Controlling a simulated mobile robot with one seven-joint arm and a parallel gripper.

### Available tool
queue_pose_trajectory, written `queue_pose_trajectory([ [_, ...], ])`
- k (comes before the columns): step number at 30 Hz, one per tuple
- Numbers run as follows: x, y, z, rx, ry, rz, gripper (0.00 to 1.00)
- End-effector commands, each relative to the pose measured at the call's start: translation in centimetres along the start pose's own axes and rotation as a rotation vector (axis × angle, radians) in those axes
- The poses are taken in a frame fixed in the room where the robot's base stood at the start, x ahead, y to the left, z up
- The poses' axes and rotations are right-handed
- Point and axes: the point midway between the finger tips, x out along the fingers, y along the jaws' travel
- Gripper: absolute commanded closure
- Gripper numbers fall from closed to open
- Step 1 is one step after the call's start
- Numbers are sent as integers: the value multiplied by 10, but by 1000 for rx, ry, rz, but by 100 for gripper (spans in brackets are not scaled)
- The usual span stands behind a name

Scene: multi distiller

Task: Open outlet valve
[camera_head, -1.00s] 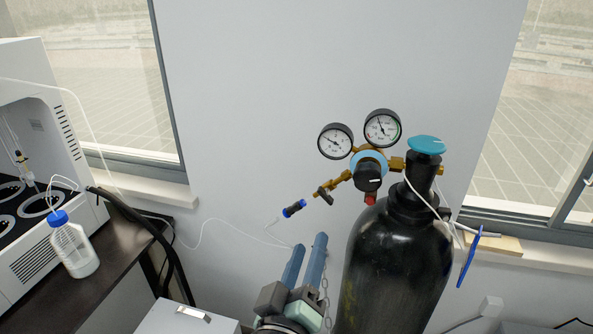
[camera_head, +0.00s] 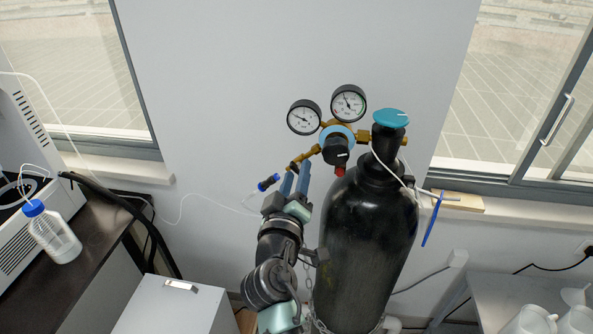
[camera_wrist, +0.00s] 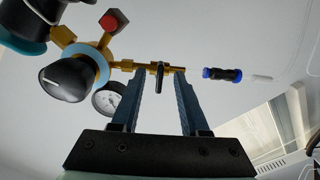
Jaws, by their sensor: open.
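The outlet valve is a small black lever on the brass outlet pipe, left of the regulator. In the wrist view the lever (camera_wrist: 159,79) stands between my two blue fingers, near their tips, with gaps visible on both sides. In the head view my gripper (camera_head: 296,172) is open and points up at the outlet pipe; its fingertips partly hide the valve (camera_head: 293,165). The regulator has a black knob (camera_head: 336,155) and two gauges, the left (camera_head: 303,117) and the right (camera_head: 349,103). Whether a finger touches the lever cannot be told.
The black gas cylinder (camera_head: 365,245) with its teal top knob (camera_head: 391,118) stands close right of my arm. A blue-and-black tube connector (camera_head: 268,182) lies just left of the fingers. A dark table with a bottle (camera_head: 52,233) is at left. A grey cabinet (camera_head: 175,306) stands below.

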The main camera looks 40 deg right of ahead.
Motion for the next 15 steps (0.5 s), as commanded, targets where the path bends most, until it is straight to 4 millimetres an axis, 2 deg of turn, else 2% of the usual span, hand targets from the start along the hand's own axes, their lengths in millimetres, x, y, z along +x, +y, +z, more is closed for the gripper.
queue_pose_trajectory([
  [10,4,0,0,0,0,0,55],
  [11,4,0,0,0,0,0,57],
  [15,4,0,0,0,0,0,82],
])
